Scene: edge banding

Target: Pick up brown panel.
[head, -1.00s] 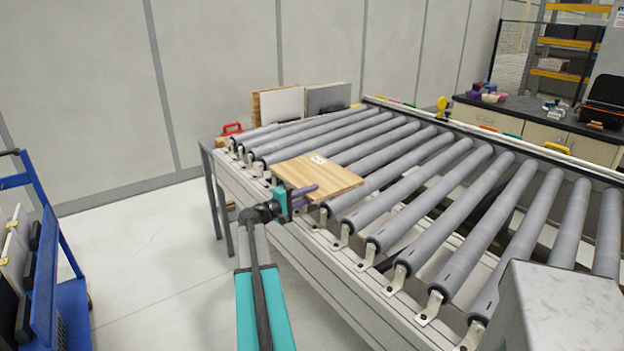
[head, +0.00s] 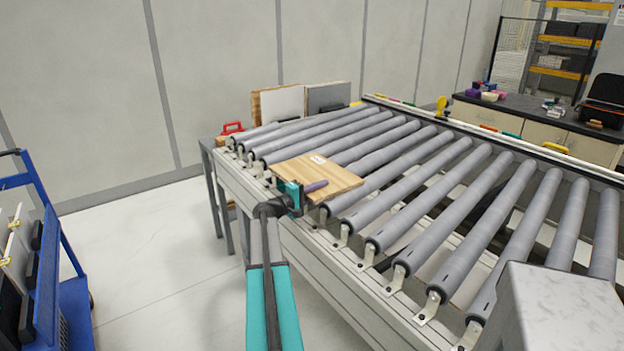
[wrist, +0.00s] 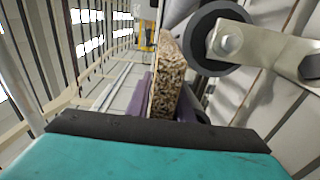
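The brown panel (head: 330,176) is a light wood-grain board with a small white label. It lies flat on the rollers near the conveyor's left edge. My gripper (head: 314,187) is at its near edge, one purple finger above the board in the head view. In the wrist view, the panel's speckled chipboard edge (wrist: 168,78) stands between the purple fingers of my gripper (wrist: 168,108). The fingers are apart, very close to the board's faces; firm contact is not visible. The lower finger is mostly hidden by the panel.
The roller conveyor (head: 385,228) fills the middle, with bare rollers right of the panel. White and grey boards (head: 303,101) stand at its far end. A blue cart (head: 62,290) is at left. A grey box-like block (head: 560,310) is at the lower right.

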